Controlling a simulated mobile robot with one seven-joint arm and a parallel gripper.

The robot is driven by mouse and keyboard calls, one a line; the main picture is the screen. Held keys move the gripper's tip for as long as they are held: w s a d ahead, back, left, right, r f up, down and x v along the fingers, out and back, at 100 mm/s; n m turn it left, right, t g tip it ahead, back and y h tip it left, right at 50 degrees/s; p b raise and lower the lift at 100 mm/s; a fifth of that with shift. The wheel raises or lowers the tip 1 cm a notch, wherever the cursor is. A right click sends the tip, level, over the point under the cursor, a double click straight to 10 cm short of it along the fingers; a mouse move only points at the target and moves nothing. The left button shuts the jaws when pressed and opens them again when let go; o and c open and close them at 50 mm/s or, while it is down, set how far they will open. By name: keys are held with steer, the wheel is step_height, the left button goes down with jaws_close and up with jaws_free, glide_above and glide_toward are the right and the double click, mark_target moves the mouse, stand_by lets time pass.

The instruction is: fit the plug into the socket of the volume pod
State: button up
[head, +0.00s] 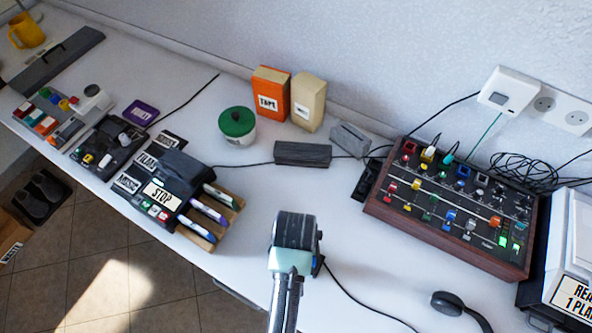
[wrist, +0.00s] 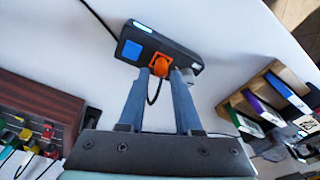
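The volume pod, as I take it (wrist: 182,52), is a dark slim box on the white table with a blue square and a lit strip, in the wrist view. The orange plug (wrist: 160,65) is at the pod's near long side, a black lead looping back from it. My gripper (wrist: 161,72) has a finger on each side of the plug and looks closed on it. The plug meets the pod's side; whether it is fully seated cannot be told. In the head view my gripper (head: 298,270) is over the table and hides plug and most of the pod.
A mixer with wooden sides (head: 445,205) stands to the right. A dark grey block (head: 302,154) lies behind. Table around my gripper is mostly clear.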

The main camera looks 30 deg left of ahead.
step_height(320, 180, up, 9)
steer(key=s, duration=0.1)
steer(key=w+r+m+t+y, duration=0.15)
steer(key=w+r+t, duration=0.55)
steer(key=w+r, duration=0.85)
steer(key=w+d+r+m+t, duration=0.1)
steer(key=w+r+t, duration=0.15)
steer(key=r, duration=0.65)
steer(key=w+d+r+t, duration=0.15)
steer(key=r+t, duration=0.25)
steer(key=r, duration=0.5)
steer(key=s+d+r+t, duration=0.2)
steer(key=s+r+t, duration=0.2)
steer(key=r, duration=0.6)
steer(key=s+d+r+m+t+h, duration=0.1)
steer(key=s+d+r+t, duration=0.2)
steer(key=r, duration=0.7)
steer(key=s+d+r+m+t+h, duration=0.1)
steer(key=s+d+r+t, duration=0.2)
steer(key=r, duration=0.8)
steer(key=s+t, duration=0.2)
steer(key=shift+s+d+p, duration=0.2)
steer(key=shift+s+p, duration=0.15)
steer(key=shift+f, duration=0.15)
